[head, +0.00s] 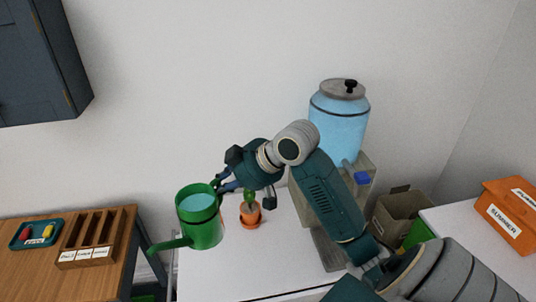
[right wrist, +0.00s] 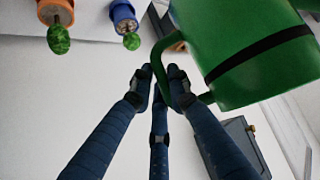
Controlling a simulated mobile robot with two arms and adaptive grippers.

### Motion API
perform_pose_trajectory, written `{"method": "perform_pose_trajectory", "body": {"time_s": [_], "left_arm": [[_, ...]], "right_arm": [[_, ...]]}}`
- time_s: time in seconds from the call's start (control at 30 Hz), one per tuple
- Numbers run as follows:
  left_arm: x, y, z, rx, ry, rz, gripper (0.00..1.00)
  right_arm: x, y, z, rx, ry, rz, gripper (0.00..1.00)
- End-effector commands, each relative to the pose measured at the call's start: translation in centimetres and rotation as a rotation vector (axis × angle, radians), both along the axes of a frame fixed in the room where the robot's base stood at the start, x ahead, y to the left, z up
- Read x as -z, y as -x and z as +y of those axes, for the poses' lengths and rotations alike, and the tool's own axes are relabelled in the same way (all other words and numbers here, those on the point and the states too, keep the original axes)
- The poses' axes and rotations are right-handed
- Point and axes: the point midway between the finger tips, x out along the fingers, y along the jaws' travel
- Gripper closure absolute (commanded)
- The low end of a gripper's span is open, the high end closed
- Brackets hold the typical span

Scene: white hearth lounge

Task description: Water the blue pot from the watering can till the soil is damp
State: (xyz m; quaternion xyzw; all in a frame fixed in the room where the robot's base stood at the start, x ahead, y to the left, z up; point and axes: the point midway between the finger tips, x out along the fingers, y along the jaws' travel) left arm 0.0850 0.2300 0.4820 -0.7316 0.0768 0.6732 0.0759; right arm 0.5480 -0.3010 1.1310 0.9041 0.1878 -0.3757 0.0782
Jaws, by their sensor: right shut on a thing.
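The green watering can (head: 205,235) is held up in front of the white table in the head view, with pale blue water visible inside and its spout to the lower left. My right gripper (head: 221,187) is shut on the can's handle; in the right wrist view, the fingers (right wrist: 160,88) meet at the green handle (right wrist: 158,55), beside the can's body (right wrist: 255,50). The blue pot (right wrist: 124,14) with a round green plant shows at the top of the right wrist view. I cannot make it out in the head view. Its soil's dampness cannot be judged. My left gripper is out of view.
An orange pot (head: 250,220) with a small cactus stands just right of the can. A blue water dispenser (head: 337,128) stands on a stand behind my right arm. A wooden table (head: 105,275) with a slotted rack (head: 72,256) and a teal tray (head: 22,240) is left.

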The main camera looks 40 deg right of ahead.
Motion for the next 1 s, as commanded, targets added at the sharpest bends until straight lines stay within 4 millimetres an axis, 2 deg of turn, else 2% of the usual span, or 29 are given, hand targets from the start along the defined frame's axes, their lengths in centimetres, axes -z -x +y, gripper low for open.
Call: {"method": "perform_pose_trajectory", "body": {"time_s": [0.03,0.1,0.23,0.33,0.4,0.5,0.6,0.67,1.0], "left_arm": [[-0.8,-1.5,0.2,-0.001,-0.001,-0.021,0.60],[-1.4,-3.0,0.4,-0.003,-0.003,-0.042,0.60],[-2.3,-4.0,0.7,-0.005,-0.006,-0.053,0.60],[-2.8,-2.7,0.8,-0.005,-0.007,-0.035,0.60],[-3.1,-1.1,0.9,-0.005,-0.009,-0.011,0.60],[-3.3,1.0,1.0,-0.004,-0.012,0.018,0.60],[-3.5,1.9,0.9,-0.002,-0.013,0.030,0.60],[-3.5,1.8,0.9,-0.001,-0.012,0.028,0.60],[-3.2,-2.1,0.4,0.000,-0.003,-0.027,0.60]], "right_arm": [[-0.3,-1.6,-2.0,0.081,-0.007,-0.002,1.00],[0.3,-3.5,-5.1,0.200,-0.005,-0.001,1.00],[1.8,-6.1,-11.1,0.419,-0.005,0.000,1.00],[3.3,-7.2,-15.2,0.564,-0.003,0.001,1.00],[4.3,-7.6,-17.6,0.648,-0.002,-0.001,1.00],[5.6,-7.9,-20.2,0.739,0.002,-0.002,1.00],[6.4,-7.9,-21.8,0.795,0.004,-0.004,1.00],[6.7,-7.9,-22.3,0.814,0.005,-0.005,1.00],[6.4,-7.8,-22.8,0.824,0.089,-0.010,1.00]]}}
